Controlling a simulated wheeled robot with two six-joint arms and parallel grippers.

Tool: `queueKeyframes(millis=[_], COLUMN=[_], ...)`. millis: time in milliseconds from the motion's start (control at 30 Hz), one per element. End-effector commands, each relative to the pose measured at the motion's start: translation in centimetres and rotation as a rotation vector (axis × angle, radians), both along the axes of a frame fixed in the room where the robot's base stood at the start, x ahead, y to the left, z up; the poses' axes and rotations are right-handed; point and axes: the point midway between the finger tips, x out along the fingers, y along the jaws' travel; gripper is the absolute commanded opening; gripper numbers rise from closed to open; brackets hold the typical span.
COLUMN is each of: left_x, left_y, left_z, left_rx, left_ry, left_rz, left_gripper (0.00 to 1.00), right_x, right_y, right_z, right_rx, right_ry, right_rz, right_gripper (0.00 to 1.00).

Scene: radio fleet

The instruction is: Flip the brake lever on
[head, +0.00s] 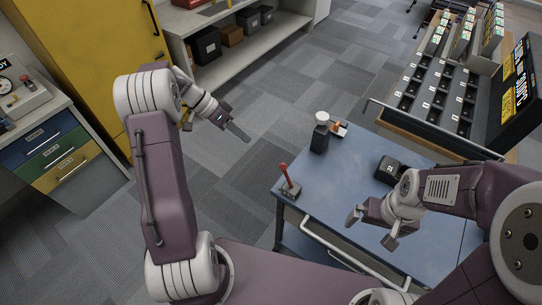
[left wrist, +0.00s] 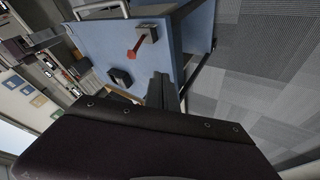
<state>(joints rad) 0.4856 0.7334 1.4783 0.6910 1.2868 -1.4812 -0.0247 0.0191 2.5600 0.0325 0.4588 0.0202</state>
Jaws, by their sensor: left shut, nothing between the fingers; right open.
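The brake lever (head: 284,174) is a red handle on a small grey base at the left corner of the blue cart top. It stands up, leaning slightly left in the head view; I cannot read an on or off mark. It also shows in the left wrist view (left wrist: 138,47), pointing away from its base. My left gripper (head: 240,133) is shut and empty, held above the floor beyond the cart's left edge, apart from the lever. Its dark fingers show in the left wrist view (left wrist: 162,92). My right gripper (head: 373,227) is open and empty over the cart's front part.
A black item with a white top (head: 320,134) and a small orange-and-white item (head: 339,129) stand at the cart's back edge. A black box (head: 390,170) sits near my right arm. A rack with numbered slots (head: 437,92) stands behind. Floor left of the cart is clear.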

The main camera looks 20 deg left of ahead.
Motion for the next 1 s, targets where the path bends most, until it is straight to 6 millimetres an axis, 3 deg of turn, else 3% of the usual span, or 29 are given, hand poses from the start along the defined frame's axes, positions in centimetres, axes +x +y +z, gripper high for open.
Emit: queueKeyframes(millis=[167, 533, 700, 1000], left_x=[0.1, 0.8, -0.6, -1.2], left_y=[-1.6, -6.7, -8.9, -9.8], left_z=[-1.6, -7.6, -6.6, -6.7], left_rx=[-0.003, -0.001, -0.001, 0.001], left_ry=[0.005, 0.005, 0.003, 0.001], left_rz=[-0.003, -0.004, -0.002, -0.002], left_gripper=[0.0, 0.0, 0.0, 0.0], right_x=[0.0, 0.0, 0.0, 0.0], right_y=[0.0, 0.0, 0.0, 0.0], right_z=[0.3, 1.3, 2.3, 2.5], right_rx=[0.0, 0.0, 0.0, 0.0], right_ry=[0.0, 0.0, 0.0, 0.0], right_rz=[0.0, 0.0, 0.0, 0.0], right_gripper=[1.0, 1.0, 1.0, 1.0])
